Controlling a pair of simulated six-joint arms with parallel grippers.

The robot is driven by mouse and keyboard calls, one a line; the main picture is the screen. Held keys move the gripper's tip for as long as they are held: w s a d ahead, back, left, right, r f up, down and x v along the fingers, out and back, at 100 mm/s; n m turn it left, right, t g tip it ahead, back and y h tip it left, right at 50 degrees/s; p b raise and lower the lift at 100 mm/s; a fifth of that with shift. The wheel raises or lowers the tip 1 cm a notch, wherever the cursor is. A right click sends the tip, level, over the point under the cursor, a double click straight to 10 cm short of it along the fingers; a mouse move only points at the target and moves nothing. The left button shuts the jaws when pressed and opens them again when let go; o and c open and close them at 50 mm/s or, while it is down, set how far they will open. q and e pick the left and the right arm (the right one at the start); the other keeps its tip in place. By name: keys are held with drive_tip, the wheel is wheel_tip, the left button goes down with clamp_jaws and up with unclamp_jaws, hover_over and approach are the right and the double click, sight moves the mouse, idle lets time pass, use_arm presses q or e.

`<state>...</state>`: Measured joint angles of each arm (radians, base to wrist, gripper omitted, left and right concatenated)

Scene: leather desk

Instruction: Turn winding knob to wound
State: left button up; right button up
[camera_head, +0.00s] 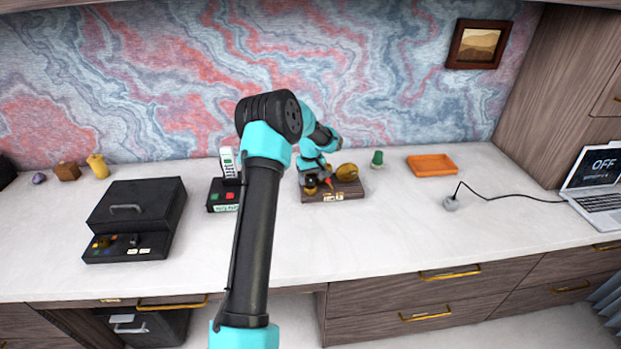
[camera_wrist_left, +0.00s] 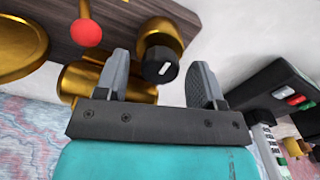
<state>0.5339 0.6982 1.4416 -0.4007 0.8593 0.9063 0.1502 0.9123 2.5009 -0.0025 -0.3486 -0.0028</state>
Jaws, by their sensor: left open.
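The winding knob (camera_wrist_left: 160,66) is a black dial with a white mark, on the end of a brass cylinder (camera_wrist_left: 166,36) in the left wrist view. It belongs to a device with a brown wooden base (camera_head: 335,195), which stands mid-desk in the head view. My left gripper (camera_head: 318,180) is over the left part of this device and partly hides it. In the wrist view its open fingers stand on either side of the knob; I cannot tell whether either touches it. My right gripper is not in view.
A red ball-topped lever (camera_wrist_left: 88,32) and brass parts sit beside the knob. A black box with a phone (camera_head: 228,165) stands left of the device. A green piece (camera_head: 377,158) and orange tray (camera_head: 432,165) are to its right. The front desk strip is clear.

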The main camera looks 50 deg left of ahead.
use_arm(q)
drive_tip(key=c, duration=0.9)
drive_tip(key=shift+c, duration=0.2)
drive_tip(key=shift+m, duration=0.6)
drive_tip(key=m, duration=1.1)
